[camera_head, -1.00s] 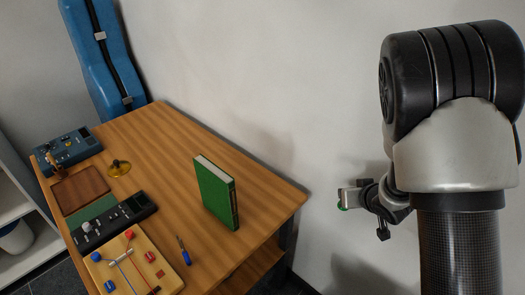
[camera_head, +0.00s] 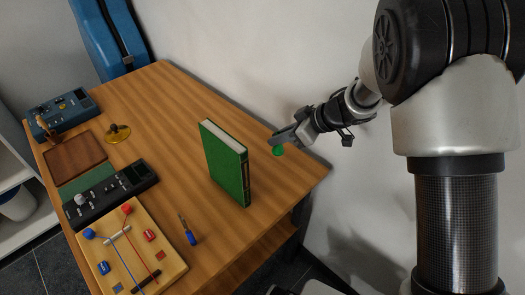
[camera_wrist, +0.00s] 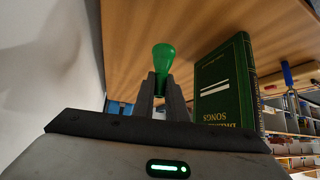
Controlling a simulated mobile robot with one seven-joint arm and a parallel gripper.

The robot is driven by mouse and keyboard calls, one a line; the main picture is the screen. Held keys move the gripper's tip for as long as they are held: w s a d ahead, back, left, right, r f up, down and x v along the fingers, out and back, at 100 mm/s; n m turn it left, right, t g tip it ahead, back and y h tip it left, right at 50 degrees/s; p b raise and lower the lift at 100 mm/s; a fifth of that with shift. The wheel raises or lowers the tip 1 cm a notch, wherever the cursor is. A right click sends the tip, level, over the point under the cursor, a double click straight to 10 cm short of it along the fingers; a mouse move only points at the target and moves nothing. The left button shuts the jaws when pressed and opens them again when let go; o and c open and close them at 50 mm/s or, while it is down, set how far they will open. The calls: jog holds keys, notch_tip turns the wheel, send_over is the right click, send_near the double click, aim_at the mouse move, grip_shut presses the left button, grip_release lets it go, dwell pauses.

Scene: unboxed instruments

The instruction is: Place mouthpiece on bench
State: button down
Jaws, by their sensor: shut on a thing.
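The mouthpiece is a small bright green piece (camera_head: 278,150) held at the tip of my gripper (camera_head: 284,141) in the head view. In the wrist view the green mouthpiece (camera_wrist: 163,58) stands up between the two fingers of my gripper (camera_wrist: 161,88), which are shut on it. My gripper is to the right of the green book, over or near the right edge of the wooden bench (camera_head: 178,95). Its height above the top is hard to tell. The part of the mouthpiece between the fingers is hidden.
A green book (camera_head: 222,162) stands upright on the bench, close to my gripper. Bare wood shows behind the book.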

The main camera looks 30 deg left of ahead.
aim_at(279, 155)
notch_tip(279, 155, down, 8)
jog(key=shift+r+b, duration=0.15)
jog(key=shift+b, duration=0.8)
jog(key=c, duration=1.8)
grip_release()
jog(key=shift+d+r, duration=0.2)
jog(key=shift+r, duration=0.05)
jog(key=p+v, duration=0.2)
jog(key=v, duration=0.9)
jog(key=shift+d+p, duration=0.15)
jog(key=shift+p, duration=0.2)
jog(key=shift+r, duration=0.1)
